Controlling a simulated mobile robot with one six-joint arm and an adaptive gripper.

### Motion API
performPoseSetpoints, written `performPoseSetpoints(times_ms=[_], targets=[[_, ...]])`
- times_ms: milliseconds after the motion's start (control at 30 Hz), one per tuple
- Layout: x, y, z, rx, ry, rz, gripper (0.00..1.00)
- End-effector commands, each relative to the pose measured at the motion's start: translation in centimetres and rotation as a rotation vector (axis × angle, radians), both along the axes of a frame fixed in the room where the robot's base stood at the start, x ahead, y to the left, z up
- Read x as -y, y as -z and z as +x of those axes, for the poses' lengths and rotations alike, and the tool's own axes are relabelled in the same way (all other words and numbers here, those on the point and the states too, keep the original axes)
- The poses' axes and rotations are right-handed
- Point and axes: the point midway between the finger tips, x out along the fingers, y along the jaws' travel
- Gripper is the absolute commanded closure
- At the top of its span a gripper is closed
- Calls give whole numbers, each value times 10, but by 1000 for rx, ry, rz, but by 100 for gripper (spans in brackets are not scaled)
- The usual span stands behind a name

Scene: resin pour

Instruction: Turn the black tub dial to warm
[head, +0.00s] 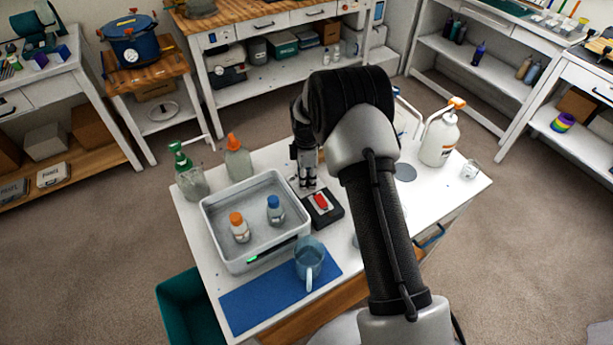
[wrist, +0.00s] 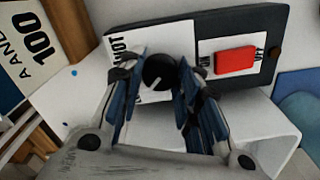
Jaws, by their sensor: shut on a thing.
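The black dial (wrist: 158,70) sits on a white label of a black control box (wrist: 213,20) in the wrist view. My gripper (wrist: 160,80) is shut on the dial, with a blue-lined finger on each side. A short pale mark shows on the dial's face, towards the lower left. The word HOT is partly readable beside the dial; the other dial words are hidden. In the head view my gripper (head: 306,180) is at the left part of the control box (head: 325,219), and the dial is hidden there. The pale tub (head: 213,226) stands left of the box, with a green light on its front.
A red switch (head: 320,201) is on the box's right part. An orange-capped bottle (head: 240,230) and a blue-capped bottle (head: 275,212) stand in the tub. A green pump bottle (head: 190,178) stands behind the tub.

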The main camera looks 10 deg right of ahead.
Motion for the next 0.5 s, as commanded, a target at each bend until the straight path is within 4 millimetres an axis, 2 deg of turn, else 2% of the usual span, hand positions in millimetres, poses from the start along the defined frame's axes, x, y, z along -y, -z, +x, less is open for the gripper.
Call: performPoseSetpoints(times_ms=[500], targets=[[0,0,0,0,435,0,93]])
